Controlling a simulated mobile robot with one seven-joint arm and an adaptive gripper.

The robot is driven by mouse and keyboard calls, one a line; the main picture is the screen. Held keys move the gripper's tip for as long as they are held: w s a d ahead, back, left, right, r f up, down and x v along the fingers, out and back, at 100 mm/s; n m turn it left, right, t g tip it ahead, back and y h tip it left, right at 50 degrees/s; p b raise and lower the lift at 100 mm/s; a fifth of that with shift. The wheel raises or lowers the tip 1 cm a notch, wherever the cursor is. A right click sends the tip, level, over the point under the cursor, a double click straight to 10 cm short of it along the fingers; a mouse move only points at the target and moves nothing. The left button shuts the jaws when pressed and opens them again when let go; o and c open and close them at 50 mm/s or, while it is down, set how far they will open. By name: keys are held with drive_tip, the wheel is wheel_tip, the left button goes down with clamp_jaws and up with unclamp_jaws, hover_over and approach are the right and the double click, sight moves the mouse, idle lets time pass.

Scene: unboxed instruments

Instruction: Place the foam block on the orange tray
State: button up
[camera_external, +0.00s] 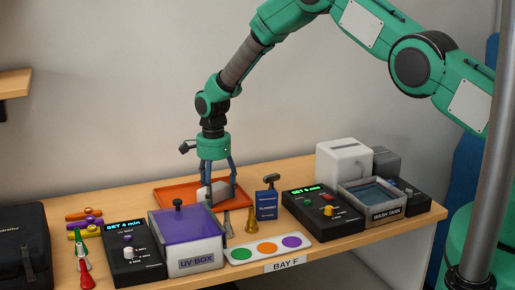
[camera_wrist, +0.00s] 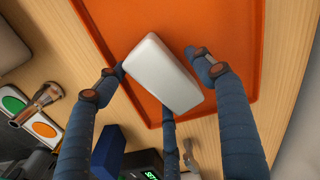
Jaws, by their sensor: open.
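The foam block (camera_external: 218,190) is a pale, rounded-edged block inside the orange tray (camera_external: 172,195), towards the tray's right side. In the wrist view the block (camera_wrist: 160,70) lies over the orange tray floor (camera_wrist: 215,25) and appears to rest on it. My gripper (camera_external: 219,194) reaches down over the tray with its blue fingers around the block. In the wrist view my gripper (camera_wrist: 156,62) is open, with one finger to the left of the block, one to the right, and one partly hidden below it. Small gaps seem to show beside the block; contact is unclear.
The UV box (camera_external: 188,240) with its purple lid stands in front of the tray. A blue box (camera_external: 266,205) and brass objects (camera_external: 251,219) stand to the right. The wash tank (camera_external: 372,197) and a control box (camera_external: 323,212) are farther right.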

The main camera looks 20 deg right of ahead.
sight(215, 188)
drive_tip(key=shift+r, duration=0.2)
wheel_tip(215, 188, up, 12)
drive_tip(key=b, duration=0.1)
idle(0.6)
idle(0.5)
